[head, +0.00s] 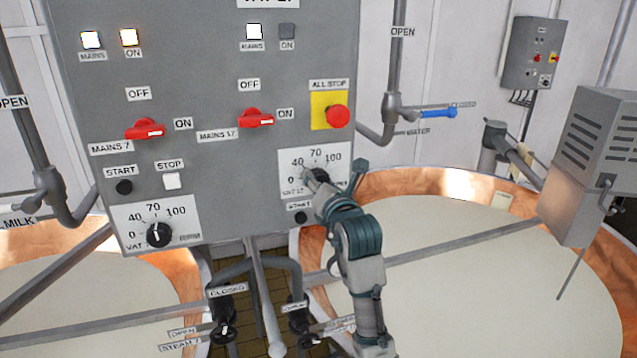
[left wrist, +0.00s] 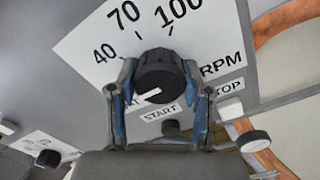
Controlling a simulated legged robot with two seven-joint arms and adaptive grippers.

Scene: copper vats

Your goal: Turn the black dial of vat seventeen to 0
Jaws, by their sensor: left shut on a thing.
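The black dial of vat seventeen (head: 321,174) is on a white scale plate (head: 333,155) on the right of the grey panel. My left gripper (head: 315,182) is shut on this dial, its arm rising from below. In the left wrist view the blue-grey fingers of the gripper (left wrist: 158,88) stand on both sides of the round dial (left wrist: 165,72). The dial's white mark points to the lower left in that view. The 40, 70 and 100 marks show there; the 0 is hidden, apparently by the left finger. My right gripper is not in view.
A second black dial (head: 159,235), for vat 7, is at lower left. Red switches (head: 256,118) and the red all-stop button (head: 338,116) are above. A black start button (head: 300,217) is close below the held dial. Copper vats (head: 470,185) flank the panel.

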